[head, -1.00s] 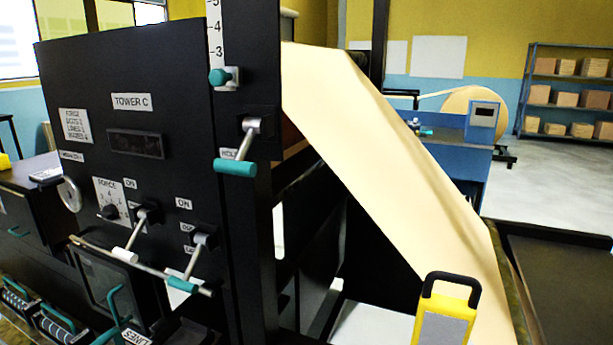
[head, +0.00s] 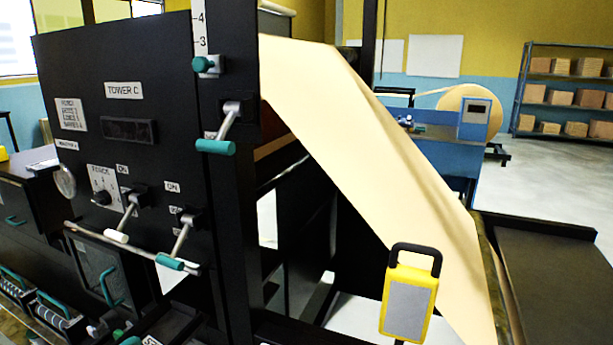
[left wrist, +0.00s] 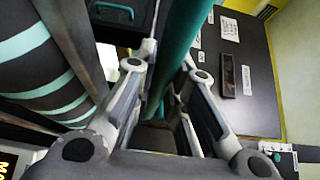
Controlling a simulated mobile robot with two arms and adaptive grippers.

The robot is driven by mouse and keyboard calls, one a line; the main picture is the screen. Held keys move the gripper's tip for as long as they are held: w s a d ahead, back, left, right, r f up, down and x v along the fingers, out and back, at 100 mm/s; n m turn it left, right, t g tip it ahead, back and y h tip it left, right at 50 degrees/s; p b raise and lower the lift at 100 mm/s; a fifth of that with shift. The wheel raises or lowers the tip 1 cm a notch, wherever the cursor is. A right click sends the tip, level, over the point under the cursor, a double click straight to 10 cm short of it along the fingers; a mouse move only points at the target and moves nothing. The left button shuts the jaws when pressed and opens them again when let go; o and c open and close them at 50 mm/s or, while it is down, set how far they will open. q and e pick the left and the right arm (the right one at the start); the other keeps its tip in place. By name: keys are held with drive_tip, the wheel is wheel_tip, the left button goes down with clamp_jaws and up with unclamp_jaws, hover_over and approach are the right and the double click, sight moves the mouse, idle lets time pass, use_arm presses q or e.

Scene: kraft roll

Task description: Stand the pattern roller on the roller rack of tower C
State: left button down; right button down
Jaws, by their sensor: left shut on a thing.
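Tower C (head: 75,150) is the dark panel at left in the head view, with its label, dials and teal-handled levers. In the left wrist view, my left gripper (left wrist: 165,100) is shut on a thick teal handle (left wrist: 180,45) between its fingers. A dark roller with pale teal stripes (left wrist: 35,65) lies close at the left of that view, beside the gripper. Where the handle joins the roller is hidden. Several striped rollers with teal handles (head: 58,318) sit low at the left in the head view. Neither gripper shows in the head view. The tower panel also shows in the left wrist view (left wrist: 250,75).
A pale paper web (head: 370,170) slopes down right of the tower. A yellow-framed device with a black handle (head: 409,300) stands in front of it. Levers (head: 215,146) stick out of the tower. A blue machine (head: 440,150) and shelves (head: 565,95) stand behind, with open floor between.

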use_arm(q)
drive_tip(key=s+d+f+m+t+h+b, duration=0.3)
drive_tip(key=d+f+m+h+b, duration=0.3)
drive_tip(key=d+f, duration=0.8)
drive_tip(key=d+h+b, duration=0.2)
drive_tip(key=h, duration=0.1)
drive_tip(key=shift+f+m+h, duration=0.3)
drive_tip(key=shift+f+h, duration=0.1)
drive_tip(key=shift+s+d, duration=0.1)
